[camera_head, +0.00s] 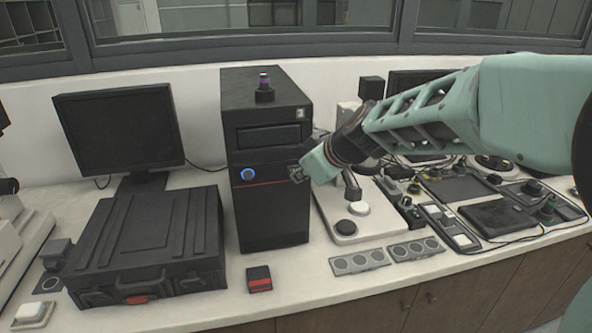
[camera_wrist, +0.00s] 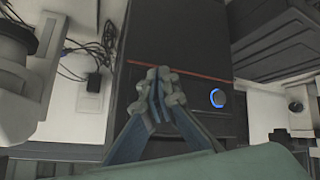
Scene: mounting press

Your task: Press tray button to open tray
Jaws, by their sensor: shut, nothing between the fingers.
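A tall black tower unit (camera_head: 262,208) stands on the white counter, with a red stripe across its front. A round button with a glowing blue ring (camera_head: 247,174) sits on the left of its front; it also shows in the wrist view (camera_wrist: 217,97). A rectangular panel (camera_head: 268,137), which may be the tray front, lies flush above the stripe. My gripper (camera_head: 297,174) is shut and empty, in front of the tower's right front edge. In the wrist view my fingertips (camera_wrist: 158,82) are together, to the left of the button. Contact with the tower cannot be told.
A black case (camera_head: 150,240) and a monitor (camera_head: 118,130) stand to the left. A small red-and-black box (camera_head: 259,279) lies in front of the tower. Control panels (camera_head: 360,262) and other devices crowd the right. A small knobbed device (camera_head: 264,91) sits on top of the tower.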

